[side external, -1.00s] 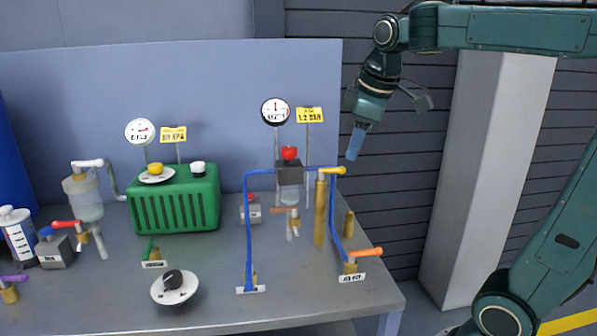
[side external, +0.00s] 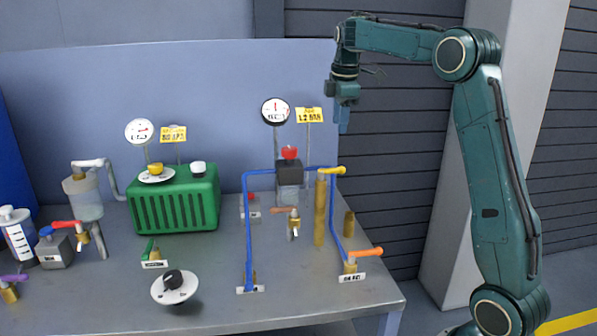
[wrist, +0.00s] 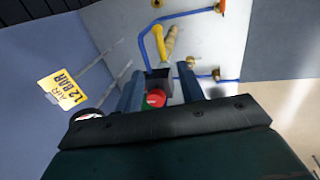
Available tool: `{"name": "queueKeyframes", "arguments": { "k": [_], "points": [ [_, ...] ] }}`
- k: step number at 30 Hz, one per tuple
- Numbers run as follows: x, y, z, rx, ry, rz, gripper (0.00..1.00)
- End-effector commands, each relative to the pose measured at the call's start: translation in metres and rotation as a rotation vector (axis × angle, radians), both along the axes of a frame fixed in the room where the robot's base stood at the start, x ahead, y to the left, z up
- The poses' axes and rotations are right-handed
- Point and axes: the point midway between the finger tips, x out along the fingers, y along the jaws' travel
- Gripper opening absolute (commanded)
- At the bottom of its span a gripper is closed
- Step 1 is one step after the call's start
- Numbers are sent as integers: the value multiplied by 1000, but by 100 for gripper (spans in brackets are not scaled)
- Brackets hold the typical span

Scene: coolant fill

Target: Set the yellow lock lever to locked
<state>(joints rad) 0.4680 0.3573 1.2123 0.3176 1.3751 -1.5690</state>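The yellow lever (side external: 334,170) sits on top of a tall brass post (side external: 320,210) at the right of the bench, its handle pointing right in the side view. In the wrist view the yellow lever (wrist: 159,43) shows beyond my fingers, beside the blue tubing. My gripper (side external: 343,127) hangs above the lever, apart from it, with fingers pointing down. In the wrist view my gripper (wrist: 162,84) has its two fingers apart with nothing held between them. I cannot read any lock marking on the lever.
Blue tubing (side external: 247,220) arches around the post. A dark block with a red knob (side external: 289,153) stands left of the lever. The AIR gauge (side external: 275,111) and its yellow sign (side external: 309,115) stand behind. An orange lever (side external: 366,252) lies at the front right.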

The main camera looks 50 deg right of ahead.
Motion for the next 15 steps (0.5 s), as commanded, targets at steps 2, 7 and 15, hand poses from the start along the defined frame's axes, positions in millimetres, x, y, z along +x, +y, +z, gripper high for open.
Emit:
{"name": "queueKeyframes", "arguments": {
  "k": [2, 7, 15],
  "points": [
    [0, -1, 0, 0, 1, 3, 39],
    [0, -1, -1, 0, 2, 3, 39],
    [2, -4, -15, 0, 4, 1, 39]
  ]
}}
